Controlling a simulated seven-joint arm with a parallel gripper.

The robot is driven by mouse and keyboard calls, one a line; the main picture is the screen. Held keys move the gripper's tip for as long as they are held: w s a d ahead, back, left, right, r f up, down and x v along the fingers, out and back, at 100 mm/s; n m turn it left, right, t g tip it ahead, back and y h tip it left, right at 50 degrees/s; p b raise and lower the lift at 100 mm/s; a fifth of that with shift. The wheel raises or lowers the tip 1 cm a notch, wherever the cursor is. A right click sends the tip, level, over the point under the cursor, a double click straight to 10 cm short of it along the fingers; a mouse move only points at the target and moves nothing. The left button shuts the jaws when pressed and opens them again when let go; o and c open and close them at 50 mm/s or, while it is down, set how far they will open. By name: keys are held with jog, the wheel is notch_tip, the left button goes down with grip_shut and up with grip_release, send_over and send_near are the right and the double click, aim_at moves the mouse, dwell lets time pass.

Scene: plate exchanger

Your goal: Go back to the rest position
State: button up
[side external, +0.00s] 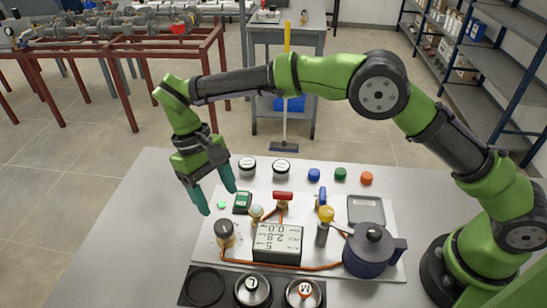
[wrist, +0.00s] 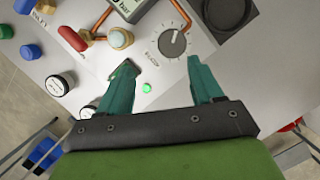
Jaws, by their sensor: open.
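My gripper (side external: 217,200) hangs above the left part of the white panel (side external: 225,260) in the side external view, its two teal fingers spread apart with nothing between them. In the wrist view my gripper (wrist: 160,65) shows the same gap, over the panel face. A lit green button (wrist: 147,88) shows between the fingers there, and a grey dial knob (wrist: 173,42) lies just beyond the fingertips. The dial knob (side external: 223,232) also shows in the side external view, below and right of the fingertips. The fingers appear clear of the panel parts.
The panel carries a display box (side external: 278,243), a red-handled valve (side external: 283,197), a yellow knob (side external: 326,214) and a dark blue pot (side external: 372,260). A dark tray (side external: 228,297) lies in front. Table left is bare.

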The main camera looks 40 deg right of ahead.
jog(key=s+d+r+m+t+y, duration=0.2)
jog(key=s+d+r+t, duration=0.2)
jog(key=d+r, duration=0.7)
jog(key=s+d+r+m+t, duration=0.2)
jog(key=s+d+t, duration=0.1)
jog(key=s+d, duration=0.3)
jog(key=s+d+r+m+t, duration=0.1)
jog(key=s+d+m+t, duration=0.1)
jog(key=s+d, duration=0.5)
jog(key=d+t, duration=0.1)
jog(key=d, duration=0.2)
jog(key=shift+s+d+r+m+t+y, duration=0.2)
jog(key=shift+d+r+m+t+y, duration=0.1)
jog(key=shift+r+t+y, duration=0.1)
jog(key=shift+a, duration=0.1)
